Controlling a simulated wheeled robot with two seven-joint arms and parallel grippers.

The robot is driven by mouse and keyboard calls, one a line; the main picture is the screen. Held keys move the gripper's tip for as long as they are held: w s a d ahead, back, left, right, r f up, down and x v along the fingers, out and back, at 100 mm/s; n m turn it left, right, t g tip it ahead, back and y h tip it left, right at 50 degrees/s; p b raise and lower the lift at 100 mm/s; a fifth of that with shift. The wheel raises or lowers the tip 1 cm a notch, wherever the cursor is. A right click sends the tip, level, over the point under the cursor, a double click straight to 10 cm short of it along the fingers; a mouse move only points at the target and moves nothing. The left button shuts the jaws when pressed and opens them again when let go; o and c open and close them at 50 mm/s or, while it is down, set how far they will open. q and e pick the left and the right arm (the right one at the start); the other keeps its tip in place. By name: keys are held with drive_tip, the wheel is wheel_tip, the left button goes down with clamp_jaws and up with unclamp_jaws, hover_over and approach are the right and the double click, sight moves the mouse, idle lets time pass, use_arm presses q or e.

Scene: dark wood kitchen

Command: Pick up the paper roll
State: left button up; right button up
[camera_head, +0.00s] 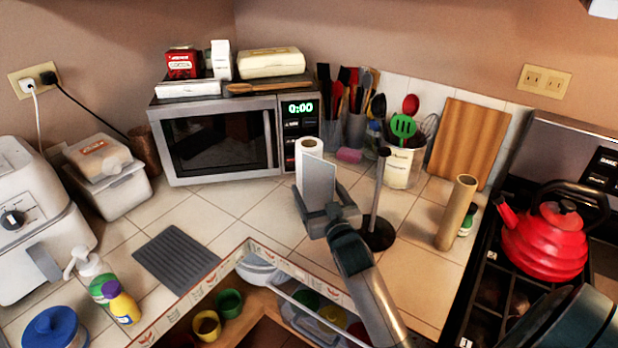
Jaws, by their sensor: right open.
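A white paper roll (309,146) stands upright on the tiled counter in front of the microwave. My right gripper (318,185) is open, directly in front of the roll, and its grey parts hide the roll's middle and lower part. I cannot tell whether the roll is between the fingers or just behind them, or whether they touch. A brown cardboard tube (457,212) stands upright on the counter to the right. My left gripper is not in view.
A dark-based upright holder (378,235) stands close to the right of my right gripper. The microwave (225,140) is behind, utensil crocks (400,165) behind right, a red kettle (545,240) on the stove. A grey mat (176,258) lies left; an open drawer (255,320) is below.

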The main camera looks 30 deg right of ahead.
sight(314, 153)
drive_tip(key=p+x, duration=0.1)
drive_tip(key=x, duration=0.2)
drive_tip(key=shift+w+f+p, duration=0.2)
drive_tip(key=shift+w+p, duration=0.1)
drive_tip(key=shift+w+d+f, duration=0.15)
drive_tip(key=shift+w, duration=0.4)
drive_tip(key=shift+c, duration=0.4)
drive_tip(key=c, duration=1.1)
drive_tip(key=shift+r, duration=0.2)
wheel_tip(314, 153, up, 10)
drive_tip(key=p, duration=0.9)
drive_tip(key=shift+f, duration=0.15)
drive_tip(key=shift+p, duration=0.3)
